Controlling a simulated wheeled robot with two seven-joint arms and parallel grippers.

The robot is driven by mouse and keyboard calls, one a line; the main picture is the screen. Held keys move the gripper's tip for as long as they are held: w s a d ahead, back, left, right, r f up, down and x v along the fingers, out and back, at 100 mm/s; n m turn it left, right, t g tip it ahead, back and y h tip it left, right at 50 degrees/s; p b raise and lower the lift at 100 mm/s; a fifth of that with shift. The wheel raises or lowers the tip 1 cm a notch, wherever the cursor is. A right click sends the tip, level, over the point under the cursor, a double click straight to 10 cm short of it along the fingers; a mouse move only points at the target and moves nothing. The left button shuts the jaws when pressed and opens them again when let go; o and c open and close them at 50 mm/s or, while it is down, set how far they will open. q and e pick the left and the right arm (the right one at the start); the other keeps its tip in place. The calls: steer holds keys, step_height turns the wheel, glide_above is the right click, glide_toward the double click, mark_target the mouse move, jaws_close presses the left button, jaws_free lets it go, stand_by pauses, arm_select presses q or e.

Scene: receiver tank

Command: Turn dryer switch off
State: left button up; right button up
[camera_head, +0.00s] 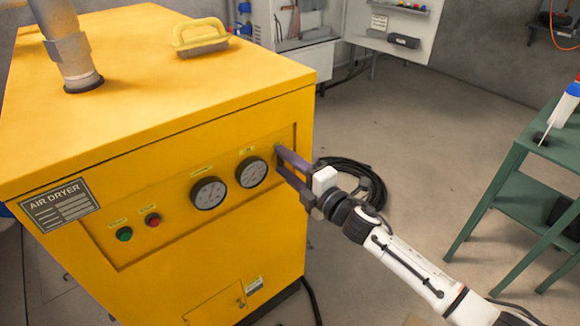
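The yellow air dryer (150,80) fills the left of the view, with a recessed front panel. The panel carries a green button (124,234), a red button (153,220) and two round gauges, the left one (208,193) and the right one (251,172). My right gripper (279,158) is at the panel's right end, just right of the right gauge. Its two dark fingers point at the panel with a gap between them. No dryer switch is clearly visible; the fingers cover part of that area. I cannot tell whether they touch anything. My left gripper is out of view.
A yellow handle (201,38) and a grey pipe (66,45) stand on the dryer's top. A coiled black hose (358,180) lies on the floor behind my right gripper. A green table (520,180) stands at the right. The floor between is mostly clear.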

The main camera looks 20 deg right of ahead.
steer(key=v, duration=1)
steer(key=shift+s+d, duration=0.1)
